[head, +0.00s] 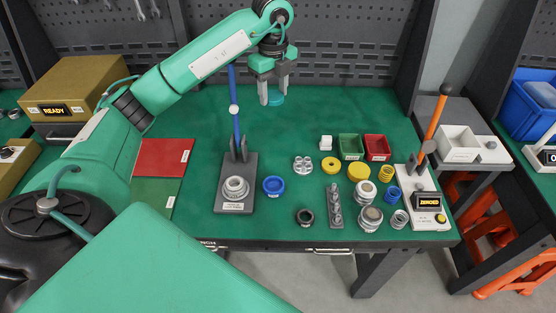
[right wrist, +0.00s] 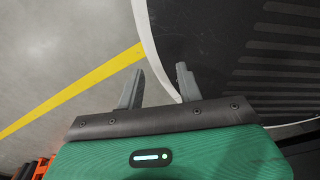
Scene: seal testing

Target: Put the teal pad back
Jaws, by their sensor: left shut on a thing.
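The teal pad (head: 276,99) shows as a small teal piece between the fingertips of my left gripper (head: 271,95). The gripper is shut on it and points down above the back part of the green table, right of the blue-handled press. The fingers hide part of the pad. My right gripper (right wrist: 158,80) shows in the right wrist view with its two fingers apart and nothing between them, over the floor.
The blue-handled press (head: 236,180) stands mid-table beside a blue ring (head: 273,185). Several rings and fittings lie to the right, with a green bin (head: 350,146), a red bin (head: 376,147) and an orange-handled tester (head: 427,205). The table's back middle is clear.

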